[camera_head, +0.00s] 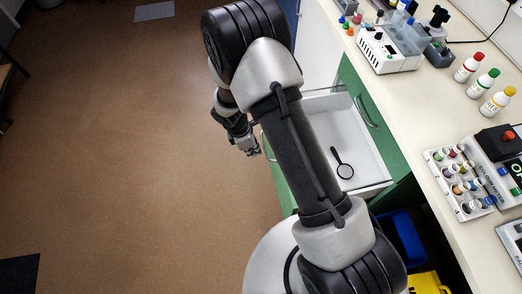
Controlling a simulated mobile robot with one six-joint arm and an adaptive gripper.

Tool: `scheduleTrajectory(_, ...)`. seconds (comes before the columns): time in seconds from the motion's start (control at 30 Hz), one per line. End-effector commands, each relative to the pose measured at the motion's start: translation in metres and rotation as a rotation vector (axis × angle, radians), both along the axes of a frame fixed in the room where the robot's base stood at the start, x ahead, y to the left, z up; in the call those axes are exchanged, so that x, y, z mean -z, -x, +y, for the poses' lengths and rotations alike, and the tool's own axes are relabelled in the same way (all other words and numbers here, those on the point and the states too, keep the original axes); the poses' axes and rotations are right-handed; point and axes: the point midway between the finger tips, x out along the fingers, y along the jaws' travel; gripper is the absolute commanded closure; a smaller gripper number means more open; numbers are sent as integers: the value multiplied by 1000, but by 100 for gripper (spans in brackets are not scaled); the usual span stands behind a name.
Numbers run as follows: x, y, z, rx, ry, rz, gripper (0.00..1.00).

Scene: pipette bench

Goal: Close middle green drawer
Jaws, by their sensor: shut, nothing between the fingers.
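The green drawer (276,176) stands pulled out from the bench front. Its white inside holds a black magnifying glass (342,163). My arm passes over the drawer and hides part of its front and interior. My gripper (255,152) is shut and empty, just to the left of the drawer front's far end, near its handle. I cannot tell whether it touches the front. Another green front (372,118) with a metal handle shows on the cabinet above the open drawer.
The bench top (440,105) carries a white device (388,50), several capped bottles (467,67) and a vial rack (461,182). A blue bin (405,238) and a yellow bin (426,284) sit under the bench.

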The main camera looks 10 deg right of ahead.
Motion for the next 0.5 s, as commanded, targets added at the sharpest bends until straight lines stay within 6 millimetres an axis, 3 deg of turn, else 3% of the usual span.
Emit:
scheduleTrajectory(0.4,88,1,-21,4,0,2,100)
scheduleTrajectory(0.5,87,0,-37,8,0,-1,100)
